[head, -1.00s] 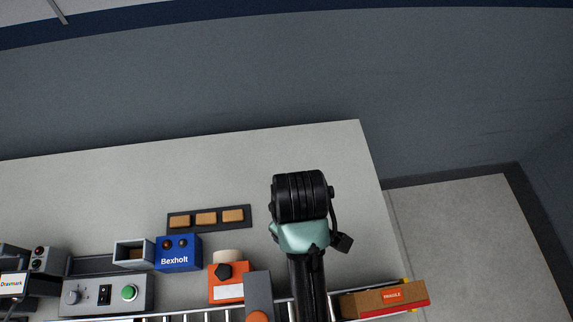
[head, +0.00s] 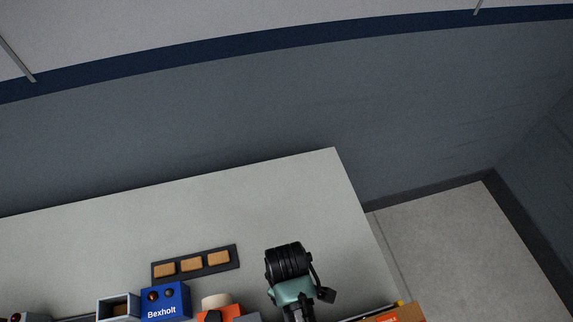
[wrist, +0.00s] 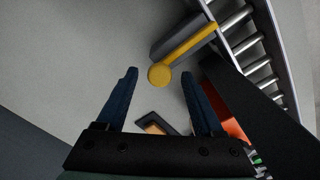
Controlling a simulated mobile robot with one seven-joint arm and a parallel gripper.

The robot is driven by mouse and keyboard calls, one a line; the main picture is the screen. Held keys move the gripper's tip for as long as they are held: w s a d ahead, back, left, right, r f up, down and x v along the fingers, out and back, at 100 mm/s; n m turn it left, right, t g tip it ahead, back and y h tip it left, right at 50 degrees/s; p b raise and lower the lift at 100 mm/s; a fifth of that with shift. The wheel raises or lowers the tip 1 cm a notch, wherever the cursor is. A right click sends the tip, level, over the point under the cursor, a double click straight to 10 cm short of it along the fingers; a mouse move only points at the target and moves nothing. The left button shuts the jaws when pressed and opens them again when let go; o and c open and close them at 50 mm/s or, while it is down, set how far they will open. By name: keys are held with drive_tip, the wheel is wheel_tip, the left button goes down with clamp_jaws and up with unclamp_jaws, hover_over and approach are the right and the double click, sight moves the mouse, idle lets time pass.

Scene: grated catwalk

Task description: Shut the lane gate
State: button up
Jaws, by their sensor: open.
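In the wrist view, a yellow bar with a round yellow end (wrist: 159,75) runs beside a grey block (wrist: 180,38) to the roller lane's rail; it looks like the lane gate. It stands out to the side of the rollers. My gripper (wrist: 160,78) is open, its two dark blue fingers spread. The round end shows between the fingertips; I cannot tell how far beyond them it lies. Nothing is held.
The roller lane (wrist: 245,45) runs along the right in the wrist view. A dark tray (head: 205,263) with tan blocks, a blue Bexholt box (head: 165,301) and an orange item (head: 222,314) stand near my arm. A cardboard box (head: 397,314) is at bottom right. The grey surface behind is clear.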

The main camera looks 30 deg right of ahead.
drive_tip(key=shift+w+f, duration=0.1)
drive_tip(key=shift+f, duration=0.15)
clamp_jaws()
